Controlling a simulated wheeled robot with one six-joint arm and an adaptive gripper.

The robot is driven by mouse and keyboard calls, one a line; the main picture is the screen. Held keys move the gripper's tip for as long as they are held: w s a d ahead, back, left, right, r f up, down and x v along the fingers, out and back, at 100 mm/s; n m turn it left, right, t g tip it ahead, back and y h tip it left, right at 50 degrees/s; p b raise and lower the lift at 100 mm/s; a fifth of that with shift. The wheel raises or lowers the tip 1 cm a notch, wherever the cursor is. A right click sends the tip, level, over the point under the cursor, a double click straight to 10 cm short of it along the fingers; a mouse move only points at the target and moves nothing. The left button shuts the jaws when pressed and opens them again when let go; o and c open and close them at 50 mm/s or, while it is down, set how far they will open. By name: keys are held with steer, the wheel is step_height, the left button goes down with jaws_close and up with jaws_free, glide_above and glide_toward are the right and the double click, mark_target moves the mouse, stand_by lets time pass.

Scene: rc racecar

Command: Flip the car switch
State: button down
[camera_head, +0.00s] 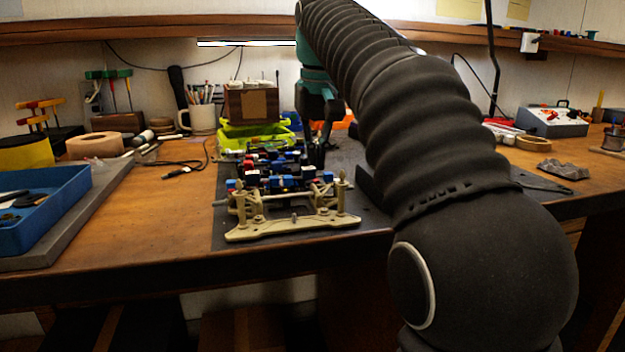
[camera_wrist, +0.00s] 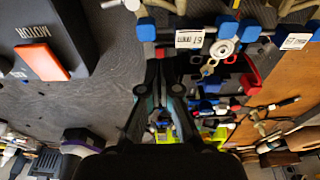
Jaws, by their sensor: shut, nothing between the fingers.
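The RC car (camera_head: 290,215) stands on a dark mat on the bench, with a tan front frame and red, blue and black parts; its parts also fill the upper right of the wrist view (camera_wrist: 228,30). A black box (camera_wrist: 45,25) marked "MOTOR" carries an orange rocker-like piece (camera_wrist: 42,60), at the upper left of the wrist view. A round silver part (camera_wrist: 221,48) sits on the car. My gripper (camera_wrist: 165,66) is shut and empty, pointing at the car and right of the orange piece. In the head view my arm hides part of the box.
A blue tray (camera_head: 50,205) lies at the left bench edge. A green bin (camera_head: 255,133), a wooden box (camera_head: 250,104) and a mug (camera_head: 202,120) stand behind the car. A grey control box (camera_head: 553,122) is at the back right. Bare wood lies left of the mat.

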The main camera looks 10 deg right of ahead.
mark_target(317, 180)
steer(key=shift+f+b, duration=0.8)
steer(key=shift+f, duration=0.35)
stand_by(1.2)
steer(key=shift+r, duration=0.1)
step_height(317, 180, up, 3)
steer(key=p, duration=0.3)
steer(key=shift+f, duration=0.2)
steer(key=shift+r, duration=2.1)
